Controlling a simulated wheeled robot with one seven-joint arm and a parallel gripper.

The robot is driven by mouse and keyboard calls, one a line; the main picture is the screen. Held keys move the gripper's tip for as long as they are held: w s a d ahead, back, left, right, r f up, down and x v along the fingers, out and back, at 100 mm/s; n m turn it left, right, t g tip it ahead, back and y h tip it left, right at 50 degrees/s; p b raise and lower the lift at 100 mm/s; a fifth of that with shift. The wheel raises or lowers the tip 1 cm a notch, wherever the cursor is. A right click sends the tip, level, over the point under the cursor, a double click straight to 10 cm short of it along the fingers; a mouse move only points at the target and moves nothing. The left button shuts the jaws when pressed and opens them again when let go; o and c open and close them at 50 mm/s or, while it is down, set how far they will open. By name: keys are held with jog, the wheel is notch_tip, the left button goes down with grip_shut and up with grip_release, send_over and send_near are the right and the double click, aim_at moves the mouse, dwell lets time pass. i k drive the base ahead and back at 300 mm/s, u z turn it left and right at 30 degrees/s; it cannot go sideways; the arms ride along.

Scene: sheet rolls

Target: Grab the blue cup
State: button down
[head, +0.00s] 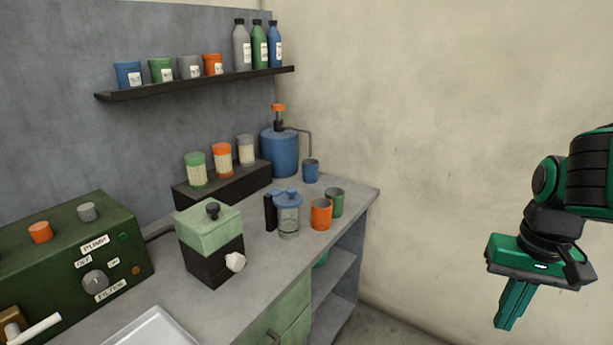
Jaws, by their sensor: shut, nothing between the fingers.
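A small blue cup (311,171) stands upright on the counter near the back corner, just right of a large blue pump canister (280,153) and below its spout. Another blue cup (128,74) with a white label sits at the left end of the wall shelf. My gripper (506,313) is at the right of the head view, off the counter's right side in front of the bare wall. It points down, its fingers are together, and it is empty, well apart from both blue cups.
An orange cup (321,214) and a green cup (336,202) stand in front of the counter's blue cup, beside a blue-lidded press (287,214). A green grinder (210,245) and a green machine (75,258) stand left. The counter's right edge (368,194) borders open space.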

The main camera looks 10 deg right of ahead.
aim_at(310, 167)
jog(key=z, duration=0.05)
jog(key=k, duration=0.5)
jog(key=z, duration=0.55)
jog(key=i, duration=1.6)
jog(key=u, duration=0.7)
jog(key=i, duration=0.35)
jog(key=u, duration=0.2)
